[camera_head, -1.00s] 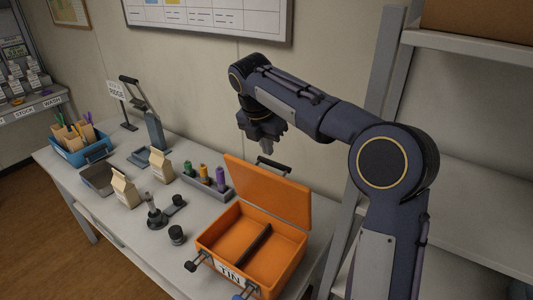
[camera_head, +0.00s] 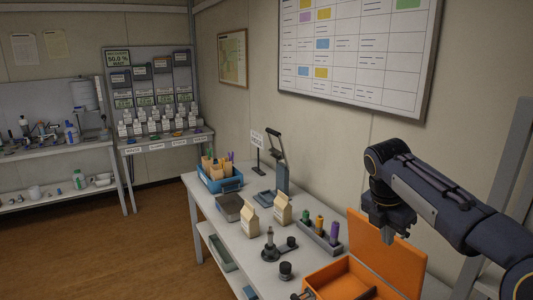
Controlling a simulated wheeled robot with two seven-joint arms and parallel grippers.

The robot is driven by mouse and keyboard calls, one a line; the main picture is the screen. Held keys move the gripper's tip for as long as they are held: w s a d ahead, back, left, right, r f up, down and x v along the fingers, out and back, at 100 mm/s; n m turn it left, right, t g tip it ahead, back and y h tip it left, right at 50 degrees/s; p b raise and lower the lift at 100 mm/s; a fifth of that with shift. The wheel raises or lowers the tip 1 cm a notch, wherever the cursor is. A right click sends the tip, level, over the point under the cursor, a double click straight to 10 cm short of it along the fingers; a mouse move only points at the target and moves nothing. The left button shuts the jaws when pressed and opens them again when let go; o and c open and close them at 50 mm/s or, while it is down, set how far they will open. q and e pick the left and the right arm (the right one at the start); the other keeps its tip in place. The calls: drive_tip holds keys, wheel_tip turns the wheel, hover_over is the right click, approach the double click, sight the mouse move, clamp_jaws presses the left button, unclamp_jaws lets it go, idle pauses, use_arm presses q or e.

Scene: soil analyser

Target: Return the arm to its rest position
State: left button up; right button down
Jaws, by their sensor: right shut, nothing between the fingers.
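My right arm comes in from the right edge, and its gripper (camera_head: 392,228) points down above the orange case. The gripper is shut and empty. The orange case (camera_head: 385,252) stands open on the near end of the table, its lid raised. The case's front is cut off by the bottom edge of the view. My left gripper is not in view.
The white table (camera_head: 229,248) holds two cartons (camera_head: 250,222), a rack (camera_head: 318,238) with coloured vials, a grey tray (camera_head: 229,208), a blue bin (camera_head: 219,183) and a lever press (camera_head: 281,178). A grey shelf post stands at the right. Brown floor (camera_head: 110,255) is open at left.

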drive_tip(key=s+a+f+m+t+y, duration=0.1)
drive_tip(key=s+m+y, duration=0.1)
drive_tip(key=s+m, duration=0.65)
drive_tip(key=s+a+f+m+t+y, duration=0.15)
drive_tip(key=s+m, duration=0.35)
drive_tip(key=s, duration=0.6)
drive_tip(key=s+a+f+m+t+y, duration=0.1)
drive_tip(key=s+a+f+m+y, duration=0.2)
drive_tip(key=s+f+m, duration=0.6)
drive_tip(key=s+a+m, duration=0.2)
drive_tip(key=s+m, duration=0.1)
drive_tip(key=shift+s+t, duration=0.1)
drive_tip(key=shift+t, duration=0.25)
